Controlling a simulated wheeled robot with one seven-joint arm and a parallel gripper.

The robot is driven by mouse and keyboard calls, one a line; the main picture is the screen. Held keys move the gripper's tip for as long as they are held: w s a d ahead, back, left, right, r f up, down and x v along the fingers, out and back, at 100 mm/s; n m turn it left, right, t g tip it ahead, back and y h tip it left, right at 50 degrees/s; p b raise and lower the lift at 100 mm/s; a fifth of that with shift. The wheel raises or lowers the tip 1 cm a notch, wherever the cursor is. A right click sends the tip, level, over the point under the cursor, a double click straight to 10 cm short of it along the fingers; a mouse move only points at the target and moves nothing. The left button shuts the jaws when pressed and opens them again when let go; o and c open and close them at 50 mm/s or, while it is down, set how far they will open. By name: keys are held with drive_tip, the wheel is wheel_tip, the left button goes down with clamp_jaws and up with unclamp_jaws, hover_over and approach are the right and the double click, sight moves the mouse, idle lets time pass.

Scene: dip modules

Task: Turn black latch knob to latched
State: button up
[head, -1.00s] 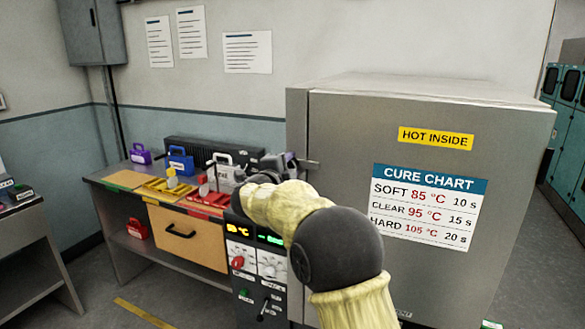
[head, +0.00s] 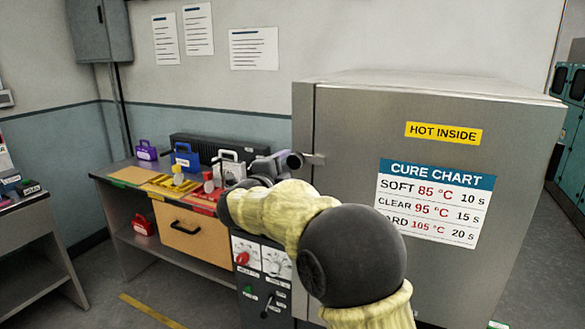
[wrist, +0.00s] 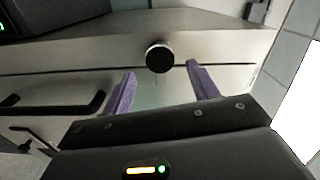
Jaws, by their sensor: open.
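The black latch knob (head: 295,160) is a round knob on the front left edge of the large grey oven, next to a short metal bar. In the wrist view the knob (wrist: 160,57) shows face-on, just beyond and between my two purple fingertips. My gripper (wrist: 163,82) is open and empty, with a finger on each side of the knob's line and a gap to it. In the head view my gripper (head: 268,168) is left of the knob, partly hidden by my arm. I cannot make out any latch marking.
The grey oven (head: 340,130) carries a cure chart (head: 434,203) and a hot-inside label (head: 443,133). A control panel (head: 262,270) stands below my arm. A bench (head: 110,180) at left holds coloured padlock-shaped items and trays. A black handle (wrist: 60,106) shows in the wrist view.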

drive_tip(key=b+v, duration=0.1)
drive_tip(key=v, duration=1)
drive_tip(key=shift+a, duration=0.15)
drive_tip(key=w+d+f+n+y, duration=0.3)
drive_tip(key=f+n+y, duration=0.25)
drive_tip(key=n, duration=0.35)
drive_tip(key=s+d+f+n+g+y, duration=0.2)
drive_tip(key=s+d+f+n+g, duration=0.25)
drive_tip(key=s+f, duration=0.35)
drive_tip(key=s+d+f+n+g+y, duration=0.2)
drive_tip(key=s+d+f+n+g, duration=0.3)
drive_tip(key=f, duration=0.5)
drive_tip(key=s+d+f+n+g+h, duration=0.1)
drive_tip(key=s+d+f+g, duration=0.2)
drive_tip(key=s, duration=0.4)
drive_tip(key=s+d+f+n+g+h, duration=0.1)
drive_tip(key=s+d+f+n, duration=0.1)
drive_tip(key=s+d+f, duration=0.4)
drive_tip(key=w+p+v, duration=0.2)
drive_tip(key=p+v, duration=1)
drive_tip(key=v, duration=0.2)
drive_tip(key=shift+a+r, duration=0.35)
drive_tip(key=shift+r, duration=0.15)
